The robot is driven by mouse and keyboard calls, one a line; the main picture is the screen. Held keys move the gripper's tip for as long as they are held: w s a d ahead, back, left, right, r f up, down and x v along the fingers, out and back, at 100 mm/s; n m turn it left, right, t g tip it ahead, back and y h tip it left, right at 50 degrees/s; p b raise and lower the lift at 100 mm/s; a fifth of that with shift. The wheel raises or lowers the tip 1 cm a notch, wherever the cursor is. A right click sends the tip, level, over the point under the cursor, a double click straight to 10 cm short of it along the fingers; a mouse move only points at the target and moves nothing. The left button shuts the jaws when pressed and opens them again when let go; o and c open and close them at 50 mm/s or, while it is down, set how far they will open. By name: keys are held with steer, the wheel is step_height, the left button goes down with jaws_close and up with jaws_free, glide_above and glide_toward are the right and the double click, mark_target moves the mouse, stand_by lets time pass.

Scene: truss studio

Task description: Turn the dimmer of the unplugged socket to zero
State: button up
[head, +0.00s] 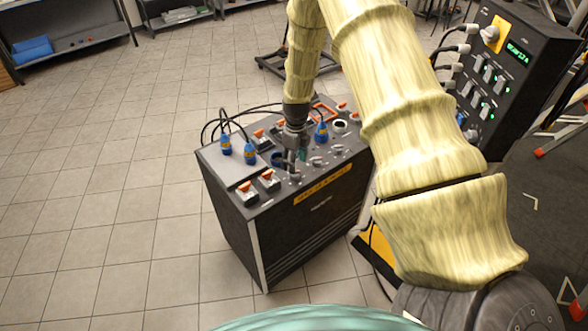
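A dark control box (225,190) stands on the floor, its top panel carrying sockets, switches and small grey knobs. Blue plugs with black cables sit in it at the left (225,146), beside that (250,156), and at the right (321,131). A round socket with a pale rim (340,126) at the back right has no plug in it. A dark blue round fitting (278,158) is partly hidden by my gripper (290,162). My gripper points down at the panel, close to the front knobs (295,177) (316,161). Its fingers are too small to tell open from shut, or whether they touch a knob.
Orange-topped switches (268,176) stand up from the panel near the plugs. A tall black rack (500,75) with cables and a green display stands at the right. A shelf (70,45) is at the back left. The tiled floor at the left is clear.

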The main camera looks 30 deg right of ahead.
steer(key=f, duration=0.1)
steer(key=f+p, duration=0.1)
steer(key=shift+s+f, duration=0.25)
steer(key=shift+f, duration=0.1)
steer(key=shift+a+f+p, duration=0.1)
steer(key=shift+f+p, duration=0.25)
steer(key=shift+f, duration=0.95)
steer(key=c, duration=1)
